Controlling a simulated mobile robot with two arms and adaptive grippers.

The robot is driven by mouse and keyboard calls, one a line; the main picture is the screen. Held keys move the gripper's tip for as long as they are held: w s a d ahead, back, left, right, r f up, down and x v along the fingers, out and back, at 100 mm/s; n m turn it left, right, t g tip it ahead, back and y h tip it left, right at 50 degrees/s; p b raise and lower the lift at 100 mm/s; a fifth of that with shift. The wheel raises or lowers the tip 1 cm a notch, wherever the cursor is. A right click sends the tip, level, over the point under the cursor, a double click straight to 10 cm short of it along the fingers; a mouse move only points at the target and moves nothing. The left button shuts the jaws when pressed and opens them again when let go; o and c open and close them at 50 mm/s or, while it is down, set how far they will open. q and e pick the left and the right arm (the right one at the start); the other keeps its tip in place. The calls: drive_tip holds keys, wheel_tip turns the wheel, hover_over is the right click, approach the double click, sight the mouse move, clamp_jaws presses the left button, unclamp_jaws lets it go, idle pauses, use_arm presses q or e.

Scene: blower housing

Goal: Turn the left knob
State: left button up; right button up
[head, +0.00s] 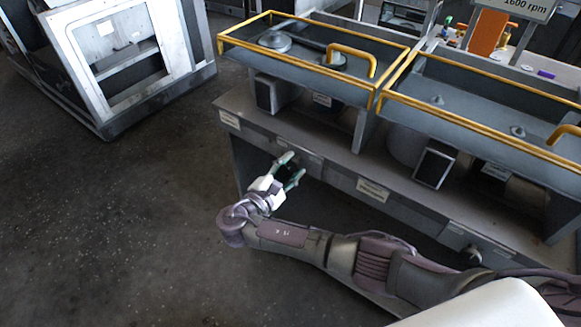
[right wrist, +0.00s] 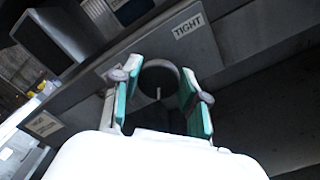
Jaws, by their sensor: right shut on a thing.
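The left knob (right wrist: 158,84) is round and dark with a pale pointer line, on the front panel of the grey bench. In the right wrist view it sits between the green-padded fingers of my right gripper (right wrist: 160,73). In the head view my right gripper (head: 292,168) is at the left part of the bench front, shut on the knob, which is mostly hidden there. A plate reading "TIGHT" (right wrist: 187,24) is beside the knob. The right knob (head: 472,256) is further right on the same front panel. My left gripper is not in view.
Two bays with yellow-edged lids (head: 330,62) stand on the bench (head: 345,165). Small label plates (head: 372,190) are on its front. A white-framed cabinet (head: 115,65) stands at the upper left. The dark floor (head: 120,220) left of the bench is clear.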

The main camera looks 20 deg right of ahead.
drive_tip(key=m, duration=0.1)
drive_tip(key=m+b, duration=0.1)
drive_tip(key=m, duration=0.1)
drive_tip(key=shift+f+m+b, duration=0.3)
drive_tip(key=shift+m+b, duration=0.9)
drive_tip(key=shift+m, duration=0.6)
drive_tip(key=shift+r, duration=0.1)
drive_tip(key=o, duration=1.1)
drive_tip(key=shift+o, duration=0.2)
drive_tip(key=v, duration=0.7)
drive_tip(key=shift+s+a, duration=0.2)
